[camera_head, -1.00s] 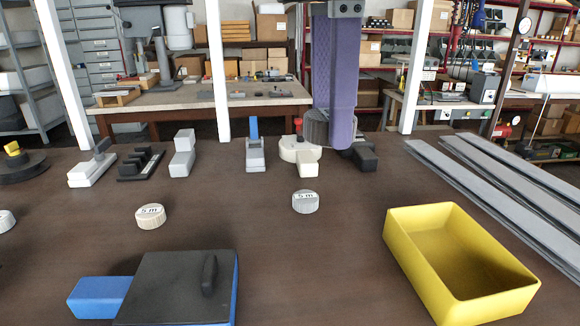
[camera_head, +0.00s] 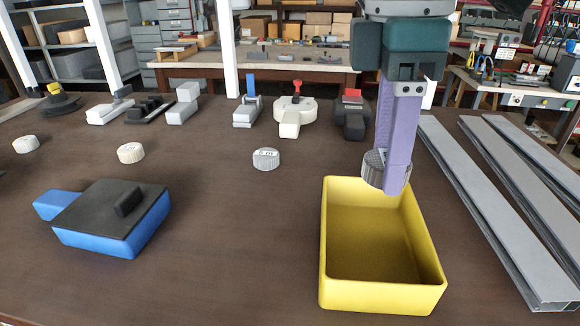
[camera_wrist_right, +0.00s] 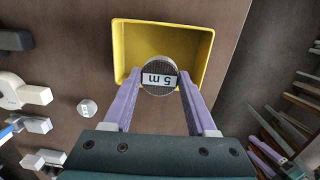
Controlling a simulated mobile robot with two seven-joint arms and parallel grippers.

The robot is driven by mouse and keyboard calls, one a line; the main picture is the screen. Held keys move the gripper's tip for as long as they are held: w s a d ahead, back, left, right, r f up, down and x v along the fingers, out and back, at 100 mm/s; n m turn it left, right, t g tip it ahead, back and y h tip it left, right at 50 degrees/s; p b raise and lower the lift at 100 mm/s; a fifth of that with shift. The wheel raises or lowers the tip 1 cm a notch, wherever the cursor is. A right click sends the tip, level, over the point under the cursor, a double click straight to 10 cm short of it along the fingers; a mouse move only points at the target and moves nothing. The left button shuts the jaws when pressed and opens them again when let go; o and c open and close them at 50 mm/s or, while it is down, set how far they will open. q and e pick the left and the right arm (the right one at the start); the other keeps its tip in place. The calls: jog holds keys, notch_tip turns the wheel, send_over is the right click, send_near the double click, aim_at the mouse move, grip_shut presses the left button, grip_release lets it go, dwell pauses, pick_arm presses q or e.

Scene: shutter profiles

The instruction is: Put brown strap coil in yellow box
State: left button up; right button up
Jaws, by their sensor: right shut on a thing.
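My right gripper (camera_head: 385,178) is shut on a dark greyish strap coil (camera_head: 373,170), held upright between its purple fingers; its brown tint is hard to tell. In the right wrist view the coil (camera_wrist_right: 158,79) shows a white "5 m" label between the fingertips. The yellow box (camera_head: 333,235) is open and looks empty. The coil is above the box's far side in the head view, and overlaps its near wall in the wrist view. My left gripper is not in view.
Other coils, one grey (camera_head: 265,160), one beige (camera_head: 131,153) and one whitish (camera_head: 26,144), lie on the brown table. Long grey profiles (camera_head: 490,200) lie right of the yellow box. Several tools line the back.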

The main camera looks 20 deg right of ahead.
aim_at(369, 248)
notch_tip(369, 248, down, 11)
jog(key=shift+d+r, duration=0.1)
dwell(0.4)
jog(key=o, duration=1.4)
jog(key=shift+f, duration=0.2)
jog(key=shift+c, duration=0.2)
jog(key=r, duration=0.8)
jog(key=a+r, duration=0.1)
jog(key=r, duration=0.3)
jog(key=shift+r+b, duration=0.15)
jog(key=shift+b, duration=0.15)
